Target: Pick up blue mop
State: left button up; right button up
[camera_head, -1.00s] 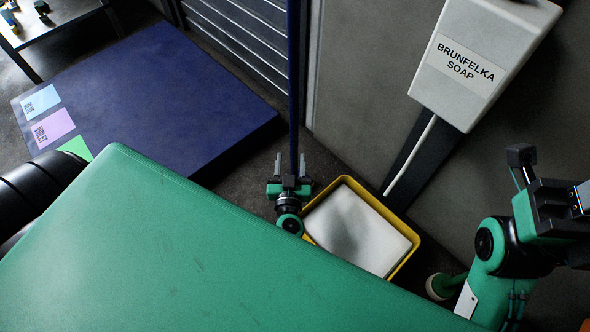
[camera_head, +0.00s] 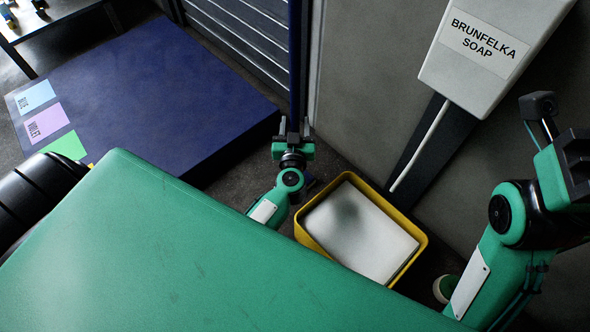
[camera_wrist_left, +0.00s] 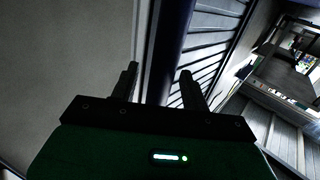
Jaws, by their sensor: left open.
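The blue mop shows as a dark blue upright pole (camera_head: 299,60) at the top middle of the head view; its head is hidden or out of view. My left gripper (camera_head: 294,126) is open at the pole's lower visible part, its fingers pointing toward it.
A yellow tub (camera_head: 418,232) with a pale inside lies right of my left gripper. A white soap dispenser (camera_head: 490,60) hangs on the grey wall, with a thin white tube below. A low dark blue platform (camera_head: 160,95) with coloured labels fills the left. A shutter stands behind the pole.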

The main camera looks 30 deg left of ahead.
pick_arm(q)
jog(key=shift+w, duration=0.1)
grip_shut()
jog(key=shift+r, duration=0.15)
jog(key=shift+r, duration=0.15)
